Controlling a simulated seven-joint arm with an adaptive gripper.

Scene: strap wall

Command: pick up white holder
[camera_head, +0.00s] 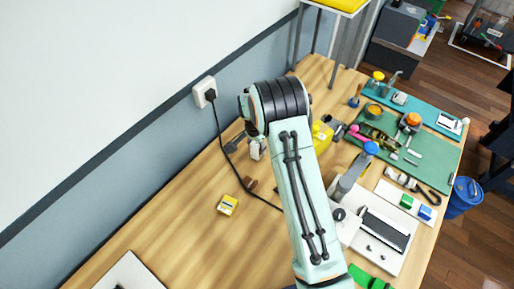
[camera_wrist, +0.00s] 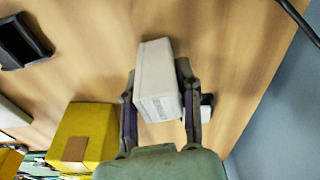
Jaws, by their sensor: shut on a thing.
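The white holder (camera_wrist: 155,80) is a pale, box-like block with faint markings on its near end. In the wrist view it sits between the two fingers of my gripper (camera_wrist: 160,105), which is shut on it. In the head view a small part of the white holder (camera_head: 255,151) shows below the end of my arm. My gripper is mostly hidden there behind the arm. I cannot tell whether the holder touches the table or is clear of it.
A yellow box (camera_wrist: 80,133) stands left of my gripper in the wrist view. A black object (camera_wrist: 20,42) lies farther off. In the head view a cable runs from the wall socket (camera_head: 204,92) across the table.

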